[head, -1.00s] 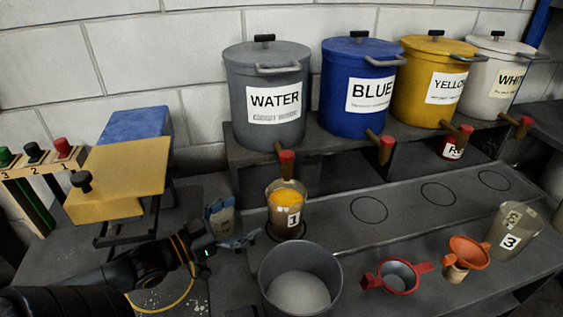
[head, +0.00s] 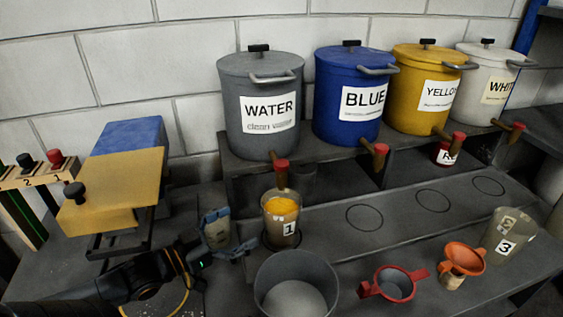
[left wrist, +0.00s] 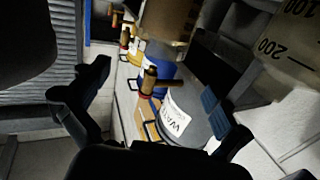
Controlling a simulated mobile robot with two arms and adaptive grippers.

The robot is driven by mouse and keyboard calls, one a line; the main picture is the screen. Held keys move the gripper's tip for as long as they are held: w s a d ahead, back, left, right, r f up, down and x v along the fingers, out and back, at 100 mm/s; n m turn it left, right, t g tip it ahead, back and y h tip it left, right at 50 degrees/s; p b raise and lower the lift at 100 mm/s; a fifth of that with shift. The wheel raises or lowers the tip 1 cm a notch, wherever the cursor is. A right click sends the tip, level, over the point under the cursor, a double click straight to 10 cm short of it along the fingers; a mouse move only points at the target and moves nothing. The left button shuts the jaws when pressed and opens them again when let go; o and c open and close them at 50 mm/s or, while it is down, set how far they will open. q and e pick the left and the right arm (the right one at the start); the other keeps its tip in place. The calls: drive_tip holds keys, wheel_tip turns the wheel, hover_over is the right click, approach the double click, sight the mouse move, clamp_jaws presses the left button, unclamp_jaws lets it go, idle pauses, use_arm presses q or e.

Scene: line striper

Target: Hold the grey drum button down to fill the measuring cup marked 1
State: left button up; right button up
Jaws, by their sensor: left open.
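The grey drum (head: 268,105), labelled WATER, stands on the raised shelf at the left of the drum row. Its tap ends in a red button (head: 281,165). The measuring cup marked 1 (head: 281,213) stands upright below this tap and holds yellow-orange contents. My left gripper (head: 236,238) is open, left of cup 1, with no visible touch on the button. The left wrist view shows its fingers (left wrist: 155,95) spread, with the WATER drum (left wrist: 182,128) beyond them. My right gripper is not in view.
Blue (head: 350,95), yellow (head: 425,90) and white (head: 487,85) drums stand right of the grey one. A grey bucket (head: 297,290) is in front of cup 1. Cup 3 (head: 508,235) stands at the right.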

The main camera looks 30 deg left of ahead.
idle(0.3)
use_arm(q)
clamp_jaws()
idle(0.3)
idle(1.2)
